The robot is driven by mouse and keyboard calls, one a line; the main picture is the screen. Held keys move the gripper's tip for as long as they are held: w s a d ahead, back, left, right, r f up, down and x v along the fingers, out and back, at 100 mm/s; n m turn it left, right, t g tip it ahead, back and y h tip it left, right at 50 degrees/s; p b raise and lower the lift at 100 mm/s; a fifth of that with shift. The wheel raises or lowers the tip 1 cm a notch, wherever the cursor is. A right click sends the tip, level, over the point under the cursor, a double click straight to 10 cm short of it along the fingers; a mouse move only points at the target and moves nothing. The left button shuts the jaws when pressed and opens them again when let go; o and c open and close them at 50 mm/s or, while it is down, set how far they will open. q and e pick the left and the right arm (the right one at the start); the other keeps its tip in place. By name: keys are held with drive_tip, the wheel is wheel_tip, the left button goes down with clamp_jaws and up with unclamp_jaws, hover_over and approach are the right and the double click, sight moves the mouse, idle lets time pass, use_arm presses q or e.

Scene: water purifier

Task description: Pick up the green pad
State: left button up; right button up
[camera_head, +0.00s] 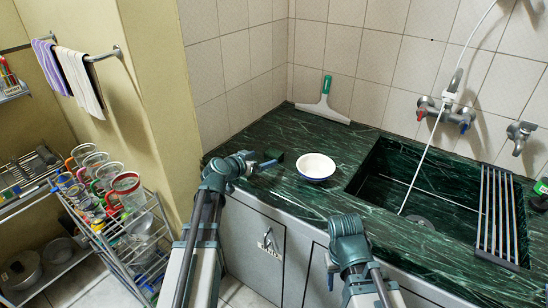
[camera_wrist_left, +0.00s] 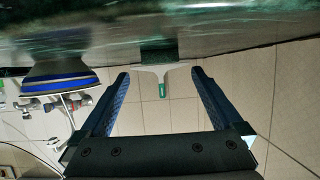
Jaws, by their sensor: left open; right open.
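The green pad (camera_head: 274,155) is a small dark green block on the dark green marble counter, left of the white bowl. It also shows in the upside-down left wrist view (camera_wrist_left: 158,54), roughly centred between the fingers. My left gripper (camera_head: 264,161) is open beside the pad. In the left wrist view its two blue fingers (camera_wrist_left: 160,74) stand wide apart with nothing held, the pad just beyond their tips. My right gripper (camera_head: 331,270) is low in front of the cabinet, mostly hidden by my right arm; no held object shows.
A white bowl (camera_head: 316,167) stands just right of the pad. A green-handled squeegee (camera_head: 322,103) leans on the tiled wall behind. The sink (camera_head: 420,195), with a metal rack (camera_head: 497,215) across it, is at the right. A dish rack (camera_head: 115,215) stands left.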

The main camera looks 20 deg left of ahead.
sight(270, 157)
use_arm(q)
drive_tip(key=b+x, duration=0.1)
drive_tip(key=x, duration=0.1)
drive_tip(key=b+x, duration=0.1)
drive_tip(key=x, duration=0.2)
drive_tip(key=shift+f+b, duration=0.3)
drive_tip(key=shift+f, duration=0.1)
drive_tip(key=shift+r, duration=0.1)
drive_tip(key=c, duration=1.2)
drive_tip(key=shift+r, duration=0.1)
wheel_tip(270, 157, up, 10)
drive_tip(key=p, duration=1)
drive_tip(key=shift+s, duration=0.1)
